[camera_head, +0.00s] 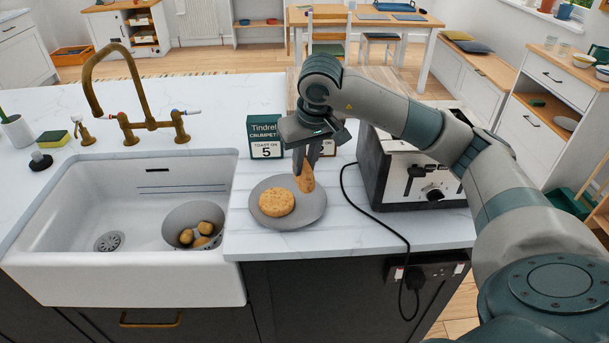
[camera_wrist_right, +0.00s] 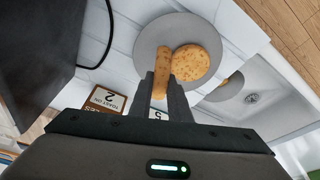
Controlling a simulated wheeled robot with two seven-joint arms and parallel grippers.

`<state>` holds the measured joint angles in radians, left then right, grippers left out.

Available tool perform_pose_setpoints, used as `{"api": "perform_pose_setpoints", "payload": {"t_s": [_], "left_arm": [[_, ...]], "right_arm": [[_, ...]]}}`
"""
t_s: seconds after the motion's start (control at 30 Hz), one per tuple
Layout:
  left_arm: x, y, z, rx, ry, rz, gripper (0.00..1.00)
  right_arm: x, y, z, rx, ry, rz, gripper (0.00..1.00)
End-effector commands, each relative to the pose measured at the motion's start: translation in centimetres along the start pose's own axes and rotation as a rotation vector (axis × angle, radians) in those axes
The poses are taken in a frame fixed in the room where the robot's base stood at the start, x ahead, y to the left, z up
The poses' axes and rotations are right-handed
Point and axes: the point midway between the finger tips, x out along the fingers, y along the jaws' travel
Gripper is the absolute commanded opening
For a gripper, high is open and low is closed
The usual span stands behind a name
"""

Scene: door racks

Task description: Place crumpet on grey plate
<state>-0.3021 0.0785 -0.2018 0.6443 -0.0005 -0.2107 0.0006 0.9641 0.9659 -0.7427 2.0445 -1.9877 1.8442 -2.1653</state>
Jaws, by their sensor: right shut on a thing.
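The grey plate (camera_head: 315,209) lies on the white worktop between the sink and the toaster. One round golden crumpet (camera_head: 277,202) lies flat on the plate's left side. My right gripper (camera_head: 306,162) points down and is shut on a second crumpet (camera_head: 305,180), held on edge over the right part of the plate. In the right wrist view the held crumpet (camera_wrist_right: 162,55) is seen edge-on between the fingertips (camera_wrist_right: 162,85), beside the flat crumpet (camera_wrist_right: 190,62) and over the plate (camera_wrist_right: 150,38). I cannot tell whether it touches the plate. My left gripper is not in view.
A toaster (camera_head: 405,180) stands right of the plate, its black cable (camera_head: 372,213) running along the worktop. A green and white crumpet box (camera_head: 265,137) stands behind the plate. The white sink (camera_head: 90,205) at left holds a colander (camera_head: 180,217) with potatoes.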

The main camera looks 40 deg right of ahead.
Motion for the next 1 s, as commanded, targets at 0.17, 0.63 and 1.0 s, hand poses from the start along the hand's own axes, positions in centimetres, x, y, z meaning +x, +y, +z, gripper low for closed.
{"api": "perform_pose_setpoints", "payload": {"t_s": [0.17,0.63,1.0], "left_arm": [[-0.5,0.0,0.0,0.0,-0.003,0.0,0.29],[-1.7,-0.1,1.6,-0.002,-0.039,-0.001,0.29],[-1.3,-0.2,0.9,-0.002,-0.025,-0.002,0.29]], "right_arm": [[0.7,0.0,0.2,0.0,-0.002,0.001,0.0],[3.8,0.0,1.1,-0.001,0.001,-0.001,0.0],[4.1,0.0,1.1,-0.001,0.001,0.0,0.21]]}}
